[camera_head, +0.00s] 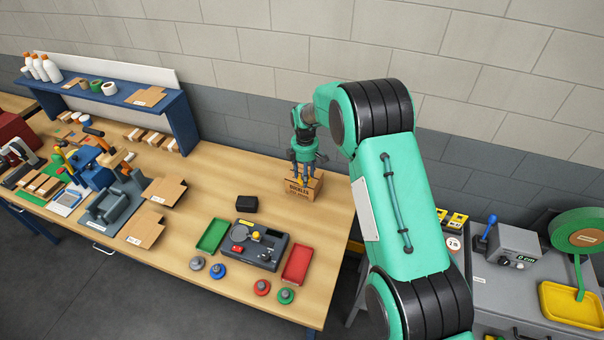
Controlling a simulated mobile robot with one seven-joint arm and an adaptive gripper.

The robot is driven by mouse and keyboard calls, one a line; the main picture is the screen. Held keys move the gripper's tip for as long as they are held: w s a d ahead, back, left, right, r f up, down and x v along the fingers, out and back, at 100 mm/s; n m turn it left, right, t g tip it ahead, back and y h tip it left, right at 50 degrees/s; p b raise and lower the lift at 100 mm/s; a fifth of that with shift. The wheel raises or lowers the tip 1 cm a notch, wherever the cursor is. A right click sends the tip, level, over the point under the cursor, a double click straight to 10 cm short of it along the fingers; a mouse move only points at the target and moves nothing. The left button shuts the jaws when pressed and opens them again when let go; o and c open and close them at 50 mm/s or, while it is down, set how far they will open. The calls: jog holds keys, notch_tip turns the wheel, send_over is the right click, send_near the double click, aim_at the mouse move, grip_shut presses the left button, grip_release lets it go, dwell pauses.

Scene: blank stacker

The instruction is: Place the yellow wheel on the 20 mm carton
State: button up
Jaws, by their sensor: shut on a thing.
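A brown carton (301,189) with dark lettering on its front stands near the back right of the wooden bench; the small print is too small to read surely. My gripper (303,173) points down directly over the carton's open top. Yellow shows between and below its fingers; I take this as the yellow wheel (304,178), mostly hidden by the fingers and the carton. The gripper is shut on it. I cannot tell whether the wheel touches the carton.
A dark device (263,251) stands between a green tray (213,235) and a red tray (297,264). Grey, blue, red and green wheels lie in front. A black block (246,204) sits left of the carton. Bare bench (218,180) lies further left.

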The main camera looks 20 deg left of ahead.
aim_at(302, 174)
jog(key=shift+w+a+f+p, duration=0.1)
jog(key=shift+w+a, duration=0.3)
jog(key=shift+w, duration=0.3)
jog(key=shift+w+a+f+p, duration=0.1)
jog(key=shift+w+a, duration=0.35)
jog(key=shift+w, duration=0.2)
jog(key=shift+w+a+f+p, duration=0.1)
jog(key=shift+w+a, duration=0.3)
jog(key=shift+w, duration=0.3)
jog(key=shift+f+p, duration=0.5)
jog(key=shift+f, duration=1.2)
jog(key=shift+f, duration=0.2)
jog(key=o, duration=1.2)
jog(key=shift+r, duration=0.15)
jog(key=shift+r+b, duration=1.05)
jog(key=shift+r, duration=5.05)
